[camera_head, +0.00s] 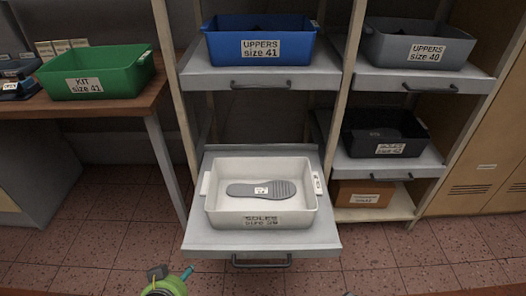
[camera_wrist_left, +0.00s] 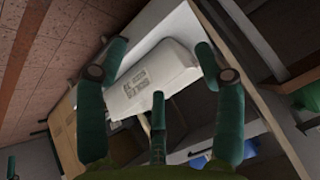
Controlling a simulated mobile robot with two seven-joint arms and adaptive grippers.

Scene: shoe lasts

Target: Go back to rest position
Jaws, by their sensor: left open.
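In the head view a white bin (camera_head: 227,203) labelled "SOLES size 39" sits on a pulled-out grey shelf (camera_head: 316,239). A grey shoe sole (camera_head: 286,189) with a small white tag lies flat inside it. Part of my left arm or gripper, green and grey, shows at the bottom edge left of centre, in front of the shelf and apart from the bin. In the left wrist view my left gripper (camera_wrist_left: 161,60) has its teal fingers spread, with nothing between them. Beyond them the white bin (camera_wrist_left: 150,85) appears tilted. My right gripper is not in view.
A green kit bin (camera_head: 97,73) stands on the left table (camera_head: 150,95). A blue uppers bin (camera_head: 260,40) and a grey uppers bin (camera_head: 418,45) are on the upper shelves. A black bin (camera_head: 384,133) and a brown box (camera_head: 364,194) are lower right. Tiled floor is clear on both sides.

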